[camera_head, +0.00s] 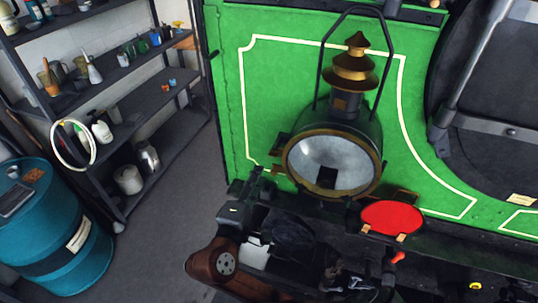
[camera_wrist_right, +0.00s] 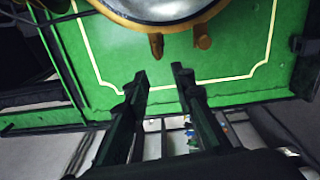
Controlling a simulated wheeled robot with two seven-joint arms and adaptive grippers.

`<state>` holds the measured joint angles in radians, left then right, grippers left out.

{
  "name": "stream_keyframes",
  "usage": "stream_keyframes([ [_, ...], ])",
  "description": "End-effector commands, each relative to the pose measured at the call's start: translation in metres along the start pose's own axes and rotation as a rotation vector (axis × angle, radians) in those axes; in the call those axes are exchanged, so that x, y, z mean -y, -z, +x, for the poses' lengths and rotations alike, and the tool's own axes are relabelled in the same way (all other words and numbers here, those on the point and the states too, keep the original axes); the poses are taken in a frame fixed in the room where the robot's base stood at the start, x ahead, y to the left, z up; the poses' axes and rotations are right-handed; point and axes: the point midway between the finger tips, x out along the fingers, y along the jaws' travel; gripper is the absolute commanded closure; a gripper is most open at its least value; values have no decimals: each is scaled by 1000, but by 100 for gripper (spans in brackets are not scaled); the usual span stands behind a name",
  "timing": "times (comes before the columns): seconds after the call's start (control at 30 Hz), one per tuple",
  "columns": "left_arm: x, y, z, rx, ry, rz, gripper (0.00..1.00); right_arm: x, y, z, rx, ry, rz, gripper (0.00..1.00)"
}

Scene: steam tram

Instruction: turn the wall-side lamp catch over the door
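The lamp (camera_head: 345,130) has a brass-rimmed round glass door (camera_head: 325,160) and hangs on the green tram front. Two small brown catch-like pieces sit at the left of its rim, an upper one (camera_head: 283,138) and a lower one (camera_head: 277,169). In the right wrist view they are the left piece (camera_wrist_right: 157,46) and the right piece (camera_wrist_right: 202,37). I cannot tell which is the wall-side catch. My right gripper (camera_head: 252,183) is below and left of the lamp. In the wrist view its fingers (camera_wrist_right: 158,75) are apart and empty, lined up with the left piece, without visible contact. My left gripper is not visible.
A red disc (camera_head: 392,217) stands right below the lamp. A dark shelf (camera_head: 130,110) with bottles and pots lines the wall at left, with a blue drum (camera_head: 65,240) in front. Grey floor (camera_head: 165,210) is clear between shelf and tram.

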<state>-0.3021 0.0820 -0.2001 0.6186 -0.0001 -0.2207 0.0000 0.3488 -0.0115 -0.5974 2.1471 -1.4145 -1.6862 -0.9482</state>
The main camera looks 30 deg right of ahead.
Motion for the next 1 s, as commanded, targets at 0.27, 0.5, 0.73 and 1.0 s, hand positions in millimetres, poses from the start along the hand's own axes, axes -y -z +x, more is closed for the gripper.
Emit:
stream_keyframes([
  [0.27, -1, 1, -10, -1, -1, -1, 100, -7, -11, 29, 16, -4, 8, 77],
  [0.5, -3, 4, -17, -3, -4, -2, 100, -6, -5, 61, 14, -4, 4, 77],
  [0.73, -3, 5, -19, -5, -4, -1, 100, -6, -1, 72, 11, -3, 5, 77],
  [1.0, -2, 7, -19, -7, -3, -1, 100, -5, -1, 72, 12, -3, 5, 81],
])
